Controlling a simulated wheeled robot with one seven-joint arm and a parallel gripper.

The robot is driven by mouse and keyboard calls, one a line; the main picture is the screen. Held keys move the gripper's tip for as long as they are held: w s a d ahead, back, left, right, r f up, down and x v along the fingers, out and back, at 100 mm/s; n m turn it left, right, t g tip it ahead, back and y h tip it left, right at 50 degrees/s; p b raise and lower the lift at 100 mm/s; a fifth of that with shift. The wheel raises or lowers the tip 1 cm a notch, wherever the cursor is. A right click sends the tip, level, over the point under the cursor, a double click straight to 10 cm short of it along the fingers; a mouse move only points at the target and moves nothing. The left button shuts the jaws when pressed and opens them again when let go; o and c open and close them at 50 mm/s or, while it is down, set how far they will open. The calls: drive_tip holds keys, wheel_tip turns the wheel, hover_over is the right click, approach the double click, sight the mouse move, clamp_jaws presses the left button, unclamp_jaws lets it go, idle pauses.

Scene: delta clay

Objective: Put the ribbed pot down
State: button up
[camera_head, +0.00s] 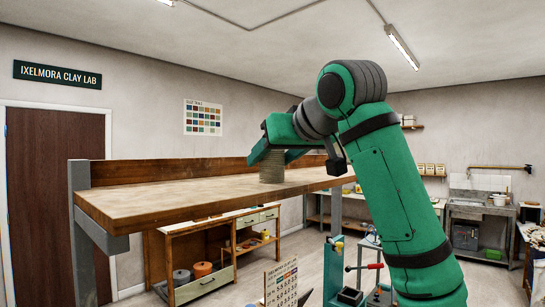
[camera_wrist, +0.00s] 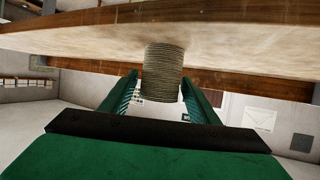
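The ribbed pot (camera_head: 272,172) is a small grey-brown cylinder with horizontal ridges. It appears to stand upright on the wooden worktop (camera_head: 170,195), near the raised back board. In the wrist view, which looks upside down, the pot (camera_wrist: 163,72) meets the worktop (camera_wrist: 90,45) at its base. My gripper (camera_head: 273,159) reaches in from the right, at the pot's upper part. In the wrist view, my gripper (camera_wrist: 160,77) has one green finger on each side of the pot. The fingers look spread, with a small gap at the left; contact at the right is hard to tell.
The worktop is bare to the left of the pot. A wooden back board (camera_head: 180,168) runs along its far edge, and a grey metal post (camera_head: 80,220) stands at its left end. A low cabinet (camera_head: 205,265) and a sink unit (camera_head: 480,225) stand beyond.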

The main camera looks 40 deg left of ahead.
idle(0.3)
drive_tip(key=shift+d+r, duration=0.15)
drive_tip(key=shift+r, duration=0.05)
drive_tip(key=v, duration=1.1)
drive_tip(key=shift+s+d+r, duration=0.2)
drive_tip(key=shift+s+d, duration=0.05)
